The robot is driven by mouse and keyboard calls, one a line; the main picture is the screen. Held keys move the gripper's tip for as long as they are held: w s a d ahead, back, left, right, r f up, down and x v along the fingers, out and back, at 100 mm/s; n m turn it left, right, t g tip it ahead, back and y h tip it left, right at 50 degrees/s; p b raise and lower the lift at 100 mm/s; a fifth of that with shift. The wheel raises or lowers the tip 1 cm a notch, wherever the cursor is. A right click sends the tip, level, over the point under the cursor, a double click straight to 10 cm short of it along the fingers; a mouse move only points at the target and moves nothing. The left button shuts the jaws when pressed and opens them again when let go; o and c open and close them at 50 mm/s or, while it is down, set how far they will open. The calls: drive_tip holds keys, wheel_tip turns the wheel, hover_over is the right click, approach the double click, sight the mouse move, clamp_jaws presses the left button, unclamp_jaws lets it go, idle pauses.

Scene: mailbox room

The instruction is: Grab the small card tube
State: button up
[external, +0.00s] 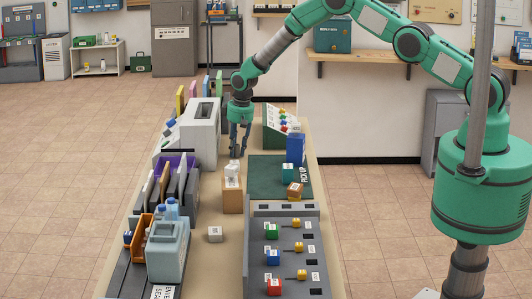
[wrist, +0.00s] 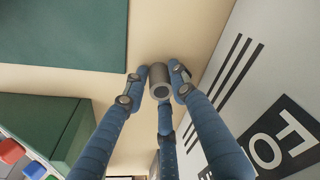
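A small grey tube (wrist: 161,80) shows in the wrist view with its round, dark-centred end facing the camera. I take it to be the card tube. My gripper (wrist: 160,76) has three blue fingers reaching to the tube: one at its left, one at its right, one at its near end. The fingertips are very close to it; whether they press on it I cannot tell. In the external view my gripper (external: 239,153) points down at the table (external: 211,260), behind small white boxes (external: 232,174). I cannot make out the tube there.
A tall grey-white unit (external: 200,135) stands close left of my gripper. A green mat (external: 266,175) and a sloped green rack (external: 277,128) are to its right, with a blue box (external: 295,149). A brown box (external: 232,196) stands in front. Bare tabletop shows around the fingers.

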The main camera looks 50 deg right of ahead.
sight(237, 145)
drive_tip(key=shift+c, duration=0.8)
drive_tip(key=shift+r, duration=0.1)
drive_tip(key=shift+r, duration=4.95)
drive_tip(key=shift+s, duration=0.1)
